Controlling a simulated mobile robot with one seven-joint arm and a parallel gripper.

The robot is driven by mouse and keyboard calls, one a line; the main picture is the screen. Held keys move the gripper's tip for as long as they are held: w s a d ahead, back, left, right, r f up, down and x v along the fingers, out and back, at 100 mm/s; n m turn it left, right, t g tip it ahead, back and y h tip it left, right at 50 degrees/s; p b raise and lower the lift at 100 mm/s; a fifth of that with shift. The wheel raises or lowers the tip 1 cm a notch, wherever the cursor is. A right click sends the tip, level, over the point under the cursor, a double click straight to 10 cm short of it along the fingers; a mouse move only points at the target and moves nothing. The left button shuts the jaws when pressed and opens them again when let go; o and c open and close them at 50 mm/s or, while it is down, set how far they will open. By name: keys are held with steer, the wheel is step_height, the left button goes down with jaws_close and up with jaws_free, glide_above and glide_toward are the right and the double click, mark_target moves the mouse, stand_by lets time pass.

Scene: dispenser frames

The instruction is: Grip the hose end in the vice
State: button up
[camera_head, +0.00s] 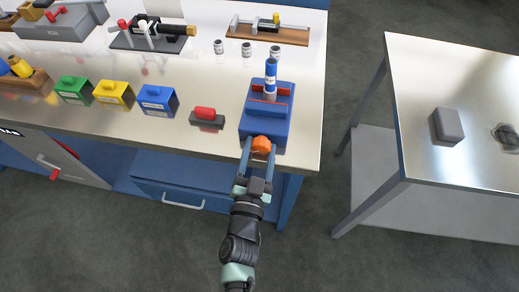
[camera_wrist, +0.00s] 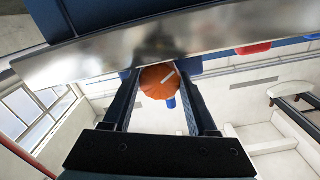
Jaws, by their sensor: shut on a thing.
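The blue vice (camera_head: 256,124) stands at the right front of the bench, with red strips along its jaws. A blue cylinder with a white label (camera_head: 270,76), which looks like the hose end, stands upright at the jaws. I cannot tell whether both jaws touch it. The orange knob (camera_head: 261,144) is at the vice's front. My gripper (camera_head: 258,151) has one finger on each side of the knob and is shut on it. The knob also shows in the wrist view (camera_wrist: 157,81), between the two fingers. The vice jaws are mostly hidden there by the bench edge.
A red-topped block (camera_head: 205,115) lies left of the vice. Blue (camera_head: 157,101), yellow (camera_head: 115,95) and green (camera_head: 75,90) bins stand farther left. Small labelled vials (camera_head: 246,50) and a wooden rack (camera_head: 268,34) are behind. A separate table (camera_head: 450,80) stands at right.

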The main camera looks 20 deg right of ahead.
steer(key=shift+m, duration=0.4)
steer(key=o, duration=1.4)
steer(key=shift+c, duration=0.2)
steer(key=shift+s+a, duration=0.1)
steer(key=b+v, duration=0.1)
steer(key=v, duration=1.1)
steer(key=shift+s+a, duration=0.15)
steer(key=shift+s, duration=0.15)
